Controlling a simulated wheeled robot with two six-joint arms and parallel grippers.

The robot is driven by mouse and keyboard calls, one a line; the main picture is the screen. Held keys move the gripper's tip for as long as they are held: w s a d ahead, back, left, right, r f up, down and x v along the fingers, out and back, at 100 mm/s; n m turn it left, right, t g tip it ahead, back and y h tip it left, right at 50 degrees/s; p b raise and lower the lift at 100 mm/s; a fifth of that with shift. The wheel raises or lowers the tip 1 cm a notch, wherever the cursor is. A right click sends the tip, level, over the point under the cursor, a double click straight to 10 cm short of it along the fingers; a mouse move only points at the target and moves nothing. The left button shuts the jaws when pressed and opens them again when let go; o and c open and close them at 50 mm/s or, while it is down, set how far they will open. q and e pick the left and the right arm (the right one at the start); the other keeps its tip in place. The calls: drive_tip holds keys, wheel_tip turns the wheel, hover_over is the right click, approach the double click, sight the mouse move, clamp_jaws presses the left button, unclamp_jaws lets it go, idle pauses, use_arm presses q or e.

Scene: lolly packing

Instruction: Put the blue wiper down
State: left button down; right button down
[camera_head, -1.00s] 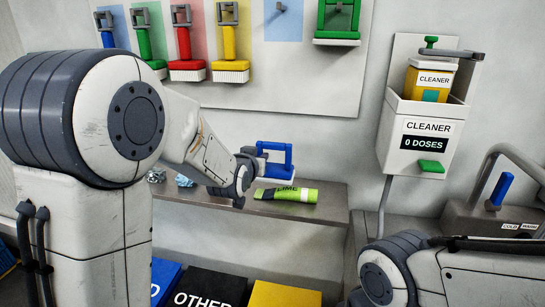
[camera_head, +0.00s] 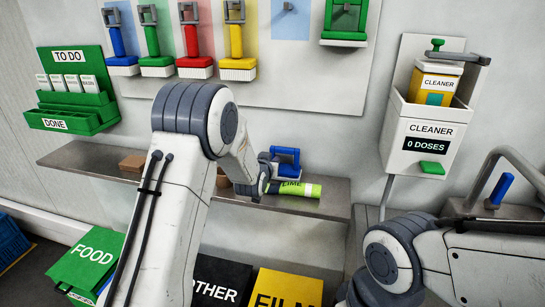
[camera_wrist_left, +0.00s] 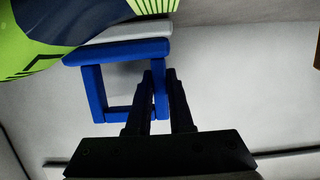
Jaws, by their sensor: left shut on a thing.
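The blue wiper (camera_head: 287,156) has a blue frame handle and a pale base edge. It is just above or at the back of the grey shelf (camera_head: 228,200), behind the lime tube (camera_head: 308,190); I cannot tell whether it touches the shelf. My left gripper (camera_head: 268,172) is shut on one side bar of its frame. In the left wrist view, the fingers (camera_wrist_left: 162,85) close on that bar of the wiper (camera_wrist_left: 92,95), with the lime tube (camera_wrist_left: 75,25) close by at the upper left. My right gripper is out of view.
Above hang several brushes and a green wiper (camera_head: 345,20), next to an empty hook (camera_head: 287,6) on a blue panel. A cleaner dispenser (camera_head: 425,130) is on the wall at right. Brown boxes (camera_head: 133,163) sit on the shelf. Bins, including FOOD (camera_head: 90,255), stand below.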

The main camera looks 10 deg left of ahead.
use_arm(q)
drive_tip(key=shift+f+b, duration=0.15)
drive_tip(key=shift+b, duration=0.15)
drive_tip(key=c, duration=0.8)
unclamp_jaws()
